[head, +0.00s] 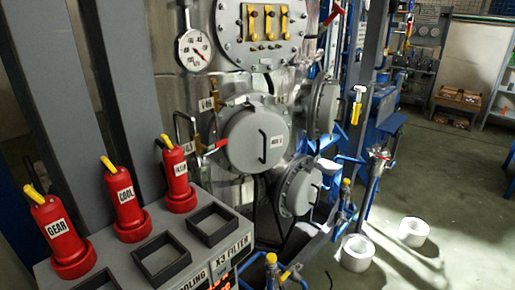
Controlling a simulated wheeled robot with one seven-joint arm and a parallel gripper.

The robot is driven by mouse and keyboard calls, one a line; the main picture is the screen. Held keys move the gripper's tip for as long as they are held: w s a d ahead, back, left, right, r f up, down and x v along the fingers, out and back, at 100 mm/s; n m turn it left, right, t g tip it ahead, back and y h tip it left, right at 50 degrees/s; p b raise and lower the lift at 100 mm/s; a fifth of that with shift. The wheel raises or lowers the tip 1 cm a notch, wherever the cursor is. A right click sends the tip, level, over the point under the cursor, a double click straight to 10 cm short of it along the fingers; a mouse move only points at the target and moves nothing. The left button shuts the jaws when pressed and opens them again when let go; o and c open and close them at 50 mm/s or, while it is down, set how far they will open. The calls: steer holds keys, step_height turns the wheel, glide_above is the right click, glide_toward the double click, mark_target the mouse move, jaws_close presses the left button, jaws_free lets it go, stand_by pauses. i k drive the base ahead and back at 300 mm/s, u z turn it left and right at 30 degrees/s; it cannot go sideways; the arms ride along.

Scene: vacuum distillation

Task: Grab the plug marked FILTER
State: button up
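Three red plugs with yellow tops stand upright in a row on a grey control box (240,226) at the lower left. The nearest plug (60,236) is marked GEAR and the middle plug (126,203) is marked COOL. The farthest plug (178,175), on the right of the row, has a small white label that looks like FILTER but is hard to read. The box's front reads "X3 FILTER" near its right end. My gripper is not in view.
Empty square frames (208,226) lie on the box before the plugs. Behind stands a large metal vessel with a gauge (195,49), round covers (257,139) and a red-handled valve (216,146). White cylinders (356,253) stand on the open floor at right.

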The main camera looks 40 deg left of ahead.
mark_target(174, 160)
steer(key=i, duration=0.6)
steer(key=u, duration=2)
